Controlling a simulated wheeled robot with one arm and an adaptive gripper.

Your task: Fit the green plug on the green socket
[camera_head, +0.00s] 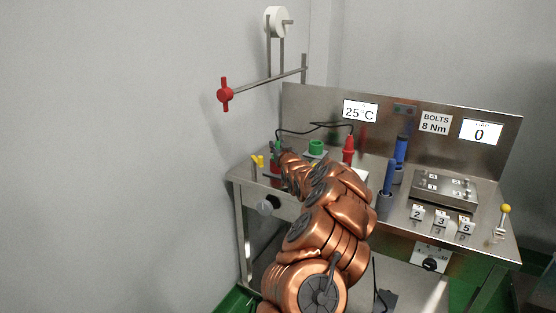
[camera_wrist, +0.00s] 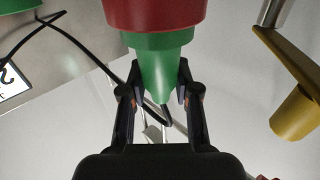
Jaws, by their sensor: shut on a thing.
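The green plug (camera_wrist: 158,62) is a tapered cone between the two fingers of my gripper (camera_wrist: 157,84) in the wrist view. My gripper is shut on it, and a black cable runs from its narrow end. A red cylindrical part (camera_wrist: 155,14) lies right at the plug's wide end; I cannot tell whether they are joined. In the head view the green plug (camera_head: 278,145) shows small at the left of the bench, and my arm hides most of the gripper. The green socket (camera_head: 316,147) stands to its right, with no plug on it, apart from my gripper.
A red plug (camera_head: 348,148) stands right of the green socket, with the black cable (camera_head: 310,128) arching over. Blue-handled tools (camera_head: 390,178), a bolt plate (camera_head: 445,187) and numbered blocks (camera_head: 440,219) lie farther right. A yellow part (camera_wrist: 294,116) is right of the gripper in the wrist view.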

